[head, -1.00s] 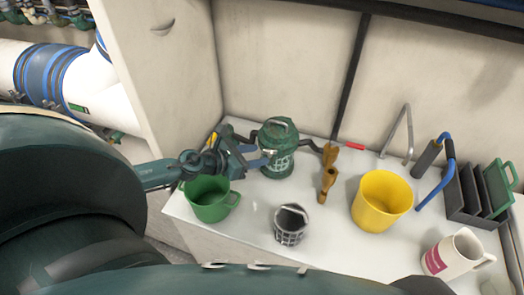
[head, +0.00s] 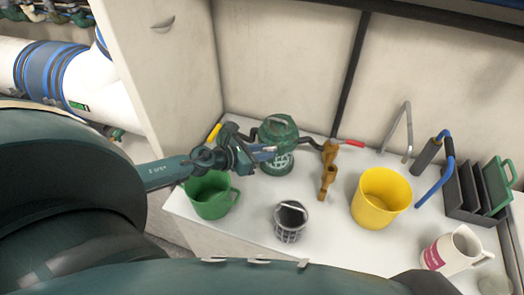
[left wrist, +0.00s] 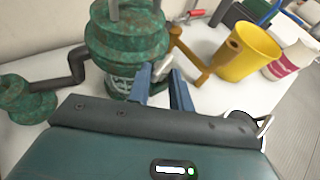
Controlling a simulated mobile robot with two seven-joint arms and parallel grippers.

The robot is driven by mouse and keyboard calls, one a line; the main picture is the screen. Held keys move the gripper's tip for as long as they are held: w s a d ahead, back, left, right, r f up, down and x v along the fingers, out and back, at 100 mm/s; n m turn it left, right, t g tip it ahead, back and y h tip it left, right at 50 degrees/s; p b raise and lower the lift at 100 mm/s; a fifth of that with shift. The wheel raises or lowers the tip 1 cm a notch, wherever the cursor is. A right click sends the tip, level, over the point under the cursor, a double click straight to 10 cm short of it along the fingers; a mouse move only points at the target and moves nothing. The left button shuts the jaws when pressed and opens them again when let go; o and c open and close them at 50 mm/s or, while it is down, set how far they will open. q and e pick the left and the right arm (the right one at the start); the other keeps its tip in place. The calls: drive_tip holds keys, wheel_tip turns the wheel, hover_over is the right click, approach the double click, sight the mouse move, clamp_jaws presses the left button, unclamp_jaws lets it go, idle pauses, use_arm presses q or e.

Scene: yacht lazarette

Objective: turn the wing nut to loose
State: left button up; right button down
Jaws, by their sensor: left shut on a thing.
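The green strainer housing (head: 278,132) stands upright on the white counter, with a handle on top. It also shows in the left wrist view (left wrist: 125,45), with mottled green paint. The pale metal wing nut (left wrist: 163,68) is at its side, between the fingertips of my left gripper (left wrist: 161,78). My left gripper (head: 266,153) reaches in from the left in the head view and is shut on the wing nut. The fingers cover most of the nut in the head view, so its turn angle is hard to tell. My right gripper is not in view.
A green mug (head: 210,196) stands just below my left arm. A dark basket strainer (head: 290,222), a yellow bucket (head: 381,198) and a white jug (head: 452,250) stand farther right. A brown valve fitting (head: 329,168) is beside the housing.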

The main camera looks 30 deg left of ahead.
use_arm(q)
clamp_jaws()
drive_tip(key=shift+n+y, duration=0.3)
drive_tip(key=shift+y, duration=0.1)
drive_tip(key=shift+t, duration=0.3)
drive_tip(key=shift+w+d+n+g+y, duration=0.1)
drive_tip(key=shift+d+n+g+y, duration=0.3)
drive_tip(key=shift+n+y, duration=1.7)
drive_tip(key=shift+s+d+n+g+y, duration=0.1)
drive_tip(key=shift+d+n+g+y, duration=0.25)
drive_tip(key=shift+n+y, duration=1.75)
drive_tip(key=shift+w+d+n+g+y, duration=0.1)
drive_tip(key=shift+d+n+g+y, duration=0.3)
drive_tip(key=shift+n+y, duration=1.7)
drive_tip(key=shift+y, duration=0.5)
